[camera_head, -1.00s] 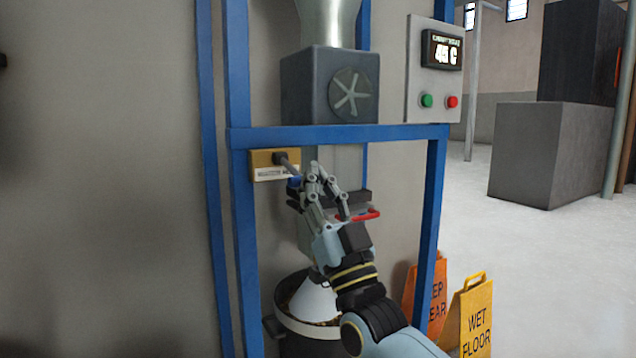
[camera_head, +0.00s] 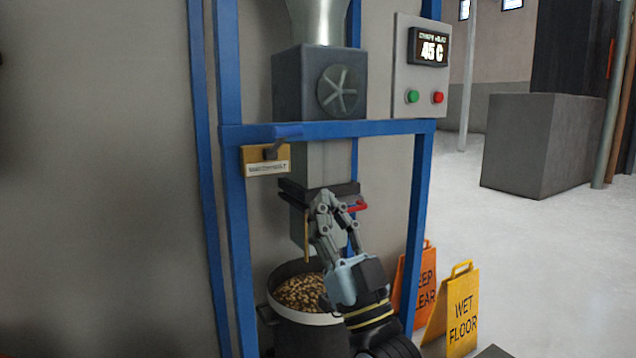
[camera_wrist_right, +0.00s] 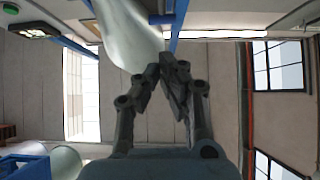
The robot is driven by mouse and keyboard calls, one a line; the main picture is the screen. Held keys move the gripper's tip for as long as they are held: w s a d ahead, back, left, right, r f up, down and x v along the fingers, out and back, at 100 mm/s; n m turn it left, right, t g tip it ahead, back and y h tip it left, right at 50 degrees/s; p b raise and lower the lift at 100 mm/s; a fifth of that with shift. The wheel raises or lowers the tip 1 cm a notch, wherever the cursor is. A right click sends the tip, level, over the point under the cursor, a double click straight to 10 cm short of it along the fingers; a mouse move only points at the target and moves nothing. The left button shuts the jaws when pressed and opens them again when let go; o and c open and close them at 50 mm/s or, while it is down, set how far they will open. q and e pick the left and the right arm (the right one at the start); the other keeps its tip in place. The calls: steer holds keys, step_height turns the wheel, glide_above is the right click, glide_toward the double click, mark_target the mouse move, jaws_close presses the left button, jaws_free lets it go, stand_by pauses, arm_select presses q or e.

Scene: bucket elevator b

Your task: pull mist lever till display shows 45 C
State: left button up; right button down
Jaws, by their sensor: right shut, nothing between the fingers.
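The mist lever (camera_head: 272,150) sits on a tan labelled plate (camera_head: 251,160) on the left blue post. Its blue grip (camera_head: 288,131) points up and to the right, in front of the blue crossbar. The display (camera_head: 428,48) on the grey panel reads 45 C. My right gripper (camera_head: 325,196) is shut and empty, below and to the right of the lever and apart from it. It overlaps the chute below the crossbar in the head view; whether it touches the chute I cannot tell. In the right wrist view its fingertips (camera_wrist_right: 172,66) are together. My left gripper is not in view.
A red handle (camera_head: 357,206) on the chute is just beside my right gripper. A bucket (camera_head: 312,318) of brown beans stands below. A green button (camera_head: 412,96) and a red button (camera_head: 438,97) are under the display. Orange and yellow (camera_head: 462,310) floor signs stand right.

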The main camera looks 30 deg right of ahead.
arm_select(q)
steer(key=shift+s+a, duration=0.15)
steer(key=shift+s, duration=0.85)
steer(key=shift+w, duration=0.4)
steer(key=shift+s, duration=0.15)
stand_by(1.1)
